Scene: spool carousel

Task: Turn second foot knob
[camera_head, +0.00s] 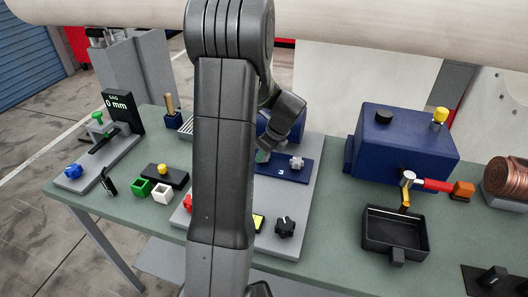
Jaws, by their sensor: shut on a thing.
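My gripper (264,153) is mostly hidden behind my own arm. Its tip is down at the blue base plate (290,174) of a machine on the grey board. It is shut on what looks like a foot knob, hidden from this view. A light grey star-shaped knob (297,163) stands on the same blue plate, just right of the gripper and apart from it. A black knob (285,227) sits nearer the front of the board. A red part (187,203) shows partly at the left edge of my arm.
A blue box machine (405,140) stands at the right, with a black tray (395,232) in front.

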